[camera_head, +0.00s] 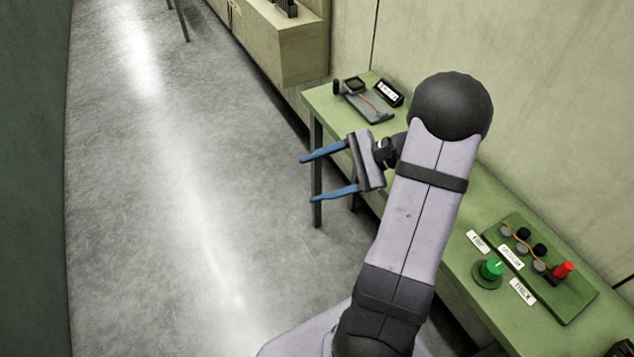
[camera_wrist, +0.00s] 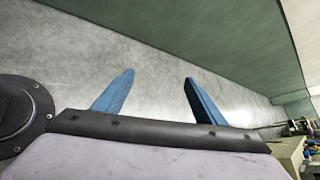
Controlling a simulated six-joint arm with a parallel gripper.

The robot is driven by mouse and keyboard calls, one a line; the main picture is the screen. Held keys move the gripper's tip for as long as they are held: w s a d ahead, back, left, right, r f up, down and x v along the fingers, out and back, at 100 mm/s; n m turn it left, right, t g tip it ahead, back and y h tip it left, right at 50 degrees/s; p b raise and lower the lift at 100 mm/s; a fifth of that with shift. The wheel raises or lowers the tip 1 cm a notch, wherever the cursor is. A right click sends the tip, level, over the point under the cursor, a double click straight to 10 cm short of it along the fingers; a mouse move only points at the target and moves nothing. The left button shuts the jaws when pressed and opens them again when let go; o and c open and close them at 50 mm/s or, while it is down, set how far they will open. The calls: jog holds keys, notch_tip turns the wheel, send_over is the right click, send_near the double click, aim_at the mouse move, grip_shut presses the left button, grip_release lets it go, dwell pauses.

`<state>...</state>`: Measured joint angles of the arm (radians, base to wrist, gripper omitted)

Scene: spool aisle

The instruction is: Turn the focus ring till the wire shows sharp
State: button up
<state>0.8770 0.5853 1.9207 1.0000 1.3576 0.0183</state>
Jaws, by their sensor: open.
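My gripper (camera_head: 307,179) is open and empty, its two blue fingers pointing left over the floor beside the green table (camera_head: 461,195). A black block (camera_head: 354,85), a small dark cylinder (camera_head: 336,87) and a black display with pale marks (camera_head: 389,92) stand there. I cannot tell which part is the focus ring, or whether the wire shows sharp. My gripper is apart from these.
Nearer on the table are a green knob (camera_head: 491,268), white labels (camera_head: 522,291) and a green board (camera_head: 560,294) with dark and grey pegs, orange wire and a red knob (camera_head: 563,270). The aisle floor (camera_head: 150,200) is clear.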

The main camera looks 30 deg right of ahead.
jog(key=shift+a+f, duration=0.2)
jog(key=shift+a, duration=0.05)
dwell(0.3)
jog(key=s+d+r+m+t+h+p, duration=0.25)
jog(key=d+r+m+p, duration=0.2)
jog(key=d, duration=0.35)
jog(key=s+d+r+m+t+h+p, duration=0.1)
jog(key=s+d+r+m+t+p, duration=0.4)
jog(key=d, duration=0.3)
jog(key=s+d+r+m+t+h+p, duration=0.2)
jog(key=d+r+m+t+p, duration=0.1)
jog(key=d+r+p, duration=0.3)
jog(key=s+d+f+m+t+h+b, duration=0.1)
jog(key=s+d+f+m+h+b, duration=0.25)
jog(key=s+d+m+h, duration=0.35)
jog(key=w+p, duration=0.1)
jog(key=w+d+y+p, duration=0.1)
jog(key=w, duration=0.1)
jog(key=w+y+p, duration=0.1)
jog(key=w+p, duration=0.1)
jog(key=shift+w+d+n, duration=0.1)
jog(key=shift+d+n, duration=0.2)
jog(key=shift+n, duration=0.05)
jog(key=shift+w+f, duration=0.15)
jog(key=shift+w, duration=0.65)
